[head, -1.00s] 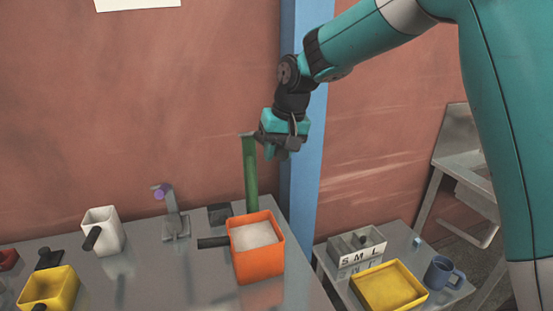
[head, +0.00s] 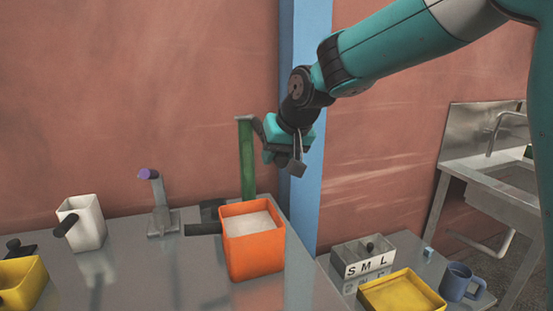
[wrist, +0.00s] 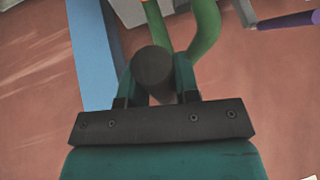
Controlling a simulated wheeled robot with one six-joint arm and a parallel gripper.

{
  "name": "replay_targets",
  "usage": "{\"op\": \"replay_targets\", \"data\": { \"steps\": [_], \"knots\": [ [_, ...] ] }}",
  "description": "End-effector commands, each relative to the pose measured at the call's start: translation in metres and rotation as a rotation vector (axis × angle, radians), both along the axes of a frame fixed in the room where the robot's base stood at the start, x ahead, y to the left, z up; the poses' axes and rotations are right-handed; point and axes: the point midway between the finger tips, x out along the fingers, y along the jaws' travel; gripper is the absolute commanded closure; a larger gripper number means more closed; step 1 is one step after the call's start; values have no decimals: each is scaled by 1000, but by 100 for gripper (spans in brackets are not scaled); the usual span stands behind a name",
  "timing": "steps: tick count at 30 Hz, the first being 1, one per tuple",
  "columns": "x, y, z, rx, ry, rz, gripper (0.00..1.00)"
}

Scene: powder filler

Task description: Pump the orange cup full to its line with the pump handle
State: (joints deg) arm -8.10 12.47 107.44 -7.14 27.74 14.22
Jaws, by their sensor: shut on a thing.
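The orange cup (head: 254,252) stands upright on the grey table below the green pump post (head: 246,160). White powder (head: 250,223) shows inside it, a little below the rim. I cannot make out its fill line. The pump's dark lever (head: 259,128) runs from the post top down to my gripper (head: 285,157), which is above and right of the cup. In the wrist view, my gripper is shut on the dark round pump handle (wrist: 153,68). The fingers hide part of the handle. Green pump parts (wrist: 205,30) show just beyond it.
A white cup (head: 88,225), a stand with a purple knob (head: 160,208) and a yellow cup (head: 22,283) are on the left. A lower right table holds an S M L box (head: 370,262), a yellow tray (head: 405,295) and a blue mug (head: 460,282). A blue column (head: 312,110) rises behind my gripper.

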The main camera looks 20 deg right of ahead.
Motion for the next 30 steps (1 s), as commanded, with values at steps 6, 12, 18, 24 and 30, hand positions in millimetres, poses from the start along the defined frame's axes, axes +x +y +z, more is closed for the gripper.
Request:
{"op": "replay_targets", "data": {
  "steps": [6, 12, 18, 24, 30],
  "knots": [
    [0, 0, 0, -1, 0, -1, 100],
    [0, 0, 0, -1, 0, -1, 48],
    [0, 0, 0, -1, 0, -1, 45],
    [-3, -2, 7, 0, -3, -1, 45],
    [-22, -9, 39, 1, -6, -3, 45]
  ]
}}
